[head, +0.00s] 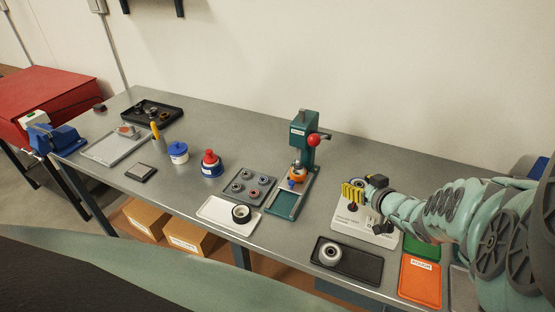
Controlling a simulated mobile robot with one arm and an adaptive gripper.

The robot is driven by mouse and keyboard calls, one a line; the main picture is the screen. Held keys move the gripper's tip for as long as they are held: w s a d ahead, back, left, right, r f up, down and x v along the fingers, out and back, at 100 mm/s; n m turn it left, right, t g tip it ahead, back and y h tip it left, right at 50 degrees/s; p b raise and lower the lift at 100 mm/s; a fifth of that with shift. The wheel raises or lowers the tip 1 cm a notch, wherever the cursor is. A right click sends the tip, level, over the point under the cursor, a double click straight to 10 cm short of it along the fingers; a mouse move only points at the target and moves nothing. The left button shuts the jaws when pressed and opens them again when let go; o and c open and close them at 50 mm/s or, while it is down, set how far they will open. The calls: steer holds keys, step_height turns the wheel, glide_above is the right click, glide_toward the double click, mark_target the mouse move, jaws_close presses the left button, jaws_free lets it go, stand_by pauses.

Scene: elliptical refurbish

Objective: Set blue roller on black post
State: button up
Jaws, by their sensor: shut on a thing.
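My gripper (353,194), with yellow fingertips, is over the white board (378,236) at the right of the bench. It is shut on a small round dark-bluish thing, which seems to be the blue roller (357,182); the fingers hide much of it. A small dark piece just below the fingertips seems to be the black post (352,207) on the board. I cannot tell whether the roller touches the post.
A teal press (303,145) with a red knob stands left of my gripper. A black tray (367,267) with a pale roller (330,254) and an orange tray (420,282) lie in front. A grey tray (262,183) holds several rings.

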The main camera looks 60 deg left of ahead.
mark_target(353, 207)
steer(key=shift+s+a+f+b, duration=0.1)
steer(key=shift+s+f+b, duration=0.05)
steer(key=shift+f+b, duration=2.4)
steer(key=shift+f, duration=0.15)
steer(key=shift+f+b, duration=0.6)
steer(key=o, duration=1)
steer(key=shift+c, duration=0.2)
steer(key=shift+p+v, duration=0.9)
steer(key=shift+v, duration=0.05)
steer(key=p+v, duration=0.6)
steer(key=v, duration=0.3)
steer(key=shift+d, duration=0.25)
steer(key=shift+w+r, duration=0.1)
steer(key=shift+w, duration=0.1)
